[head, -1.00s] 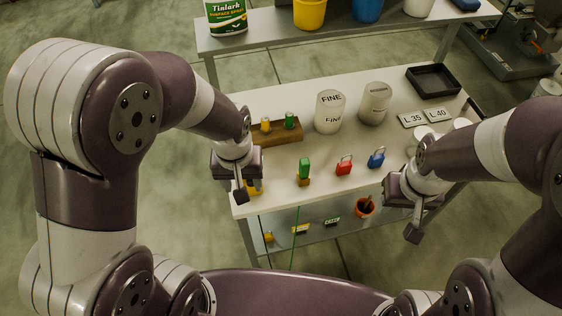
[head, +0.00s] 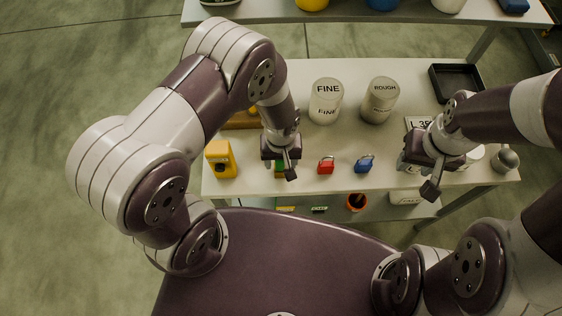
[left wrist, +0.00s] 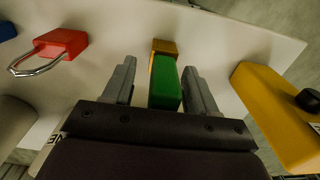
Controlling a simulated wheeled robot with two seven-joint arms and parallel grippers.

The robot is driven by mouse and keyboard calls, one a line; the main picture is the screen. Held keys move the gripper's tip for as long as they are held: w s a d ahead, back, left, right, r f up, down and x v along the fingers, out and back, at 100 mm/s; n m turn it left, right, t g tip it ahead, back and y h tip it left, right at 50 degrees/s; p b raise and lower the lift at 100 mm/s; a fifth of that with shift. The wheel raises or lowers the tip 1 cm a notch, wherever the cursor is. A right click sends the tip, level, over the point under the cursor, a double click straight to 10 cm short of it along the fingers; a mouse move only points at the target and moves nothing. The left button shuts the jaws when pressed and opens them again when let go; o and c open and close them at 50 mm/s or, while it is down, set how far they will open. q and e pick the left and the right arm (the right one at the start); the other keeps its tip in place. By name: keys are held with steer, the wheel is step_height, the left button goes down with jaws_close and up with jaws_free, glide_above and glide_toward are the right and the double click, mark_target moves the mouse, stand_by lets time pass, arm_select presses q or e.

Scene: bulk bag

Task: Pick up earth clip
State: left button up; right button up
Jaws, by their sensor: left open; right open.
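The earth clip, a green block with a brass-coloured end, stands out best in the left wrist view (left wrist: 166,88). In the head view only a bit of its green (head: 279,171) shows, mostly hidden behind my left gripper (head: 287,173). In the left wrist view my left gripper (left wrist: 158,76) is open, with one finger on each side of the green block and gaps between. Whether the fingers are down at its height is hard to tell. My right gripper (head: 432,184) is open and empty near the table's front right.
On the table (head: 238,186), a yellow box (head: 221,160) stands left of the clip. A red padlock (head: 326,166) and a blue padlock (head: 364,164) lie to its right. FINE (head: 325,102) and ROUGH (head: 379,101) canisters stand behind. A black tray (head: 455,83) is at the back right.

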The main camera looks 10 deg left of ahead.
arm_select(q)
steer(key=shift+s+a, duration=0.15)
steer(key=shift+c, duration=0.6)
jaws_close()
steer(key=shift+r, duration=0.1)
